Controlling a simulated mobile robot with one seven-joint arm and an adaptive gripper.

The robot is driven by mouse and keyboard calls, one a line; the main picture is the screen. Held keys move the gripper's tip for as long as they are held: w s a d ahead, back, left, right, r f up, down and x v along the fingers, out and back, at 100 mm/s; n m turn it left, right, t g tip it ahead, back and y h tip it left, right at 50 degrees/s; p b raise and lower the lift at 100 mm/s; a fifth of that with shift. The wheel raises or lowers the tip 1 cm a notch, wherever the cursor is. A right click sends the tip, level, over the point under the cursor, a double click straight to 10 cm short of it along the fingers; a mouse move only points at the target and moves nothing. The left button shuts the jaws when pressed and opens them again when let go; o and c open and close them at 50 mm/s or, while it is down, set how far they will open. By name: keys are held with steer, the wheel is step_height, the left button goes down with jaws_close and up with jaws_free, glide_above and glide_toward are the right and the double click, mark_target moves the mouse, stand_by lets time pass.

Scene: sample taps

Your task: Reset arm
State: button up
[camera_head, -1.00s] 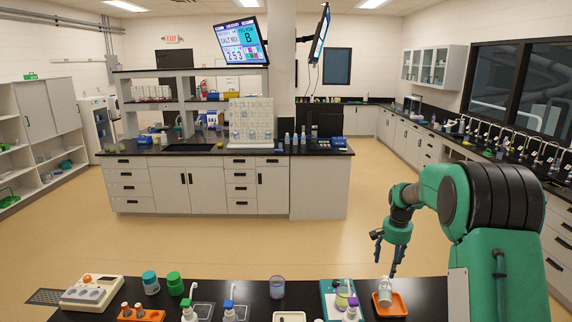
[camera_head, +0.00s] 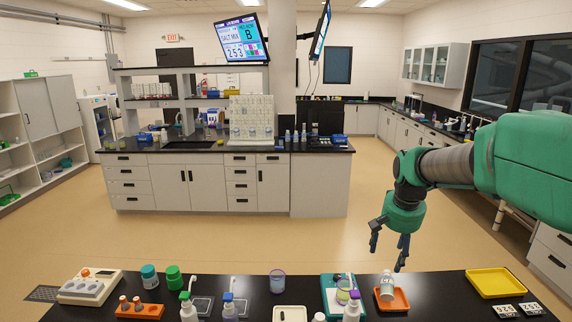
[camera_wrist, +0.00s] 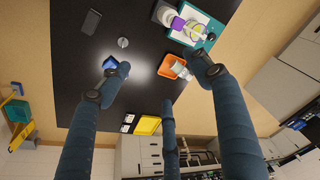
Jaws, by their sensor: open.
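My arm reaches in from the right in the head view, and my gripper (camera_head: 388,240) hangs above the back edge of the black bench (camera_head: 440,290). Its fingers are spread apart with nothing between them. The wrist view shows my gripper (camera_wrist: 165,85) open over the dark bench top. A white bottle (camera_head: 387,284) stands in an orange tray (camera_head: 400,299), below and apart from my fingers. The orange tray also shows in the wrist view (camera_wrist: 164,70).
A teal device (camera_head: 329,290) with a cup stands left of the orange tray. A yellow tray (camera_head: 495,283) and two number cards lie to its right. Open floor lies behind the bench.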

steer(key=s+a+f+n+t+b, duration=0.1)
steer(key=s+a+b, duration=0.1)
steer(key=s, duration=0.9)
steer(key=s+a+f+n+t+b, duration=0.1)
steer(key=s+a+n+b, duration=0.1)
steer(key=s, duration=1)
steer(key=s+a+f+n+t+b, duration=0.1)
steer(key=s+a, duration=0.3)
steer(key=s, duration=0.7)
steer(key=shift+s+a+f+n+b, duration=0.2)
steer(key=shift+f+n+b, duration=0.1)
steer(key=shift+b, duration=0.1)
steer(key=shift+o, duration=0.8)
steer(key=shift+r, duration=0.1)
